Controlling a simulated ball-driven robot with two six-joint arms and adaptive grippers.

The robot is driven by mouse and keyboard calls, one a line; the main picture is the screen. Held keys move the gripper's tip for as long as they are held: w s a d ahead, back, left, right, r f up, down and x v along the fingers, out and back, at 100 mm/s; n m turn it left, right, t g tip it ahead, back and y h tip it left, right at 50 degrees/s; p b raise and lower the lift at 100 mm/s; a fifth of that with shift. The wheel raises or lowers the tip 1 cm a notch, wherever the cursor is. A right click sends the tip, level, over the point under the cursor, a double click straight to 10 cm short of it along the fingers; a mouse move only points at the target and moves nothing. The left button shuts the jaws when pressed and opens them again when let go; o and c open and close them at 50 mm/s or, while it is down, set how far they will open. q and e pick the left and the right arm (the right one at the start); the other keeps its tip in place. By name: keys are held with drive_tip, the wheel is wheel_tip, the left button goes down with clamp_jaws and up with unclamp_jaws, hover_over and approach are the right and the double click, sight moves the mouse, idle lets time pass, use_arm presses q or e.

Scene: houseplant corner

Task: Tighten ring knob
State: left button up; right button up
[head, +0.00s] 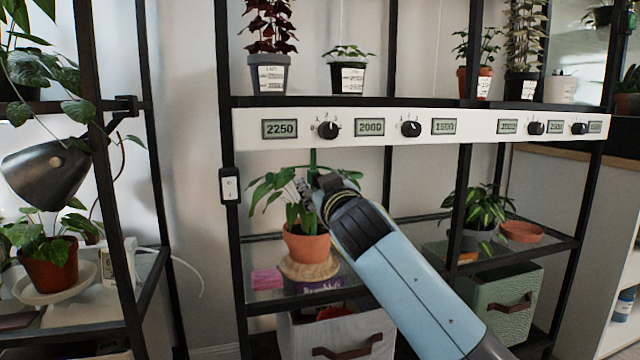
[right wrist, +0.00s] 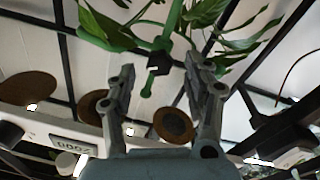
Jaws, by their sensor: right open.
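In the right wrist view a small black knob (right wrist: 159,64) sits on a green plant support (right wrist: 174,22), among green leaves. The knob lies between the spread fingers of my right gripper (right wrist: 160,70), with gaps visible on both sides. In the head view the green support (head: 313,158) rises from a leafy plant in a terracotta pot (head: 305,246). My right gripper (head: 316,190) is at the plant's right side, in front of its upper leaves. The gripper and leaves hide the knob in the head view. My left gripper is not in view.
A white rail (head: 340,140) with dials and number displays runs just above the plant. Black shelf posts (head: 387,180) stand around it. A cork-coloured stand (head: 309,268) is under the pot. A second leafy plant (head: 475,210) stands farther right on the shelf.

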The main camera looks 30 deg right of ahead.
drive_tip(key=v, duration=1)
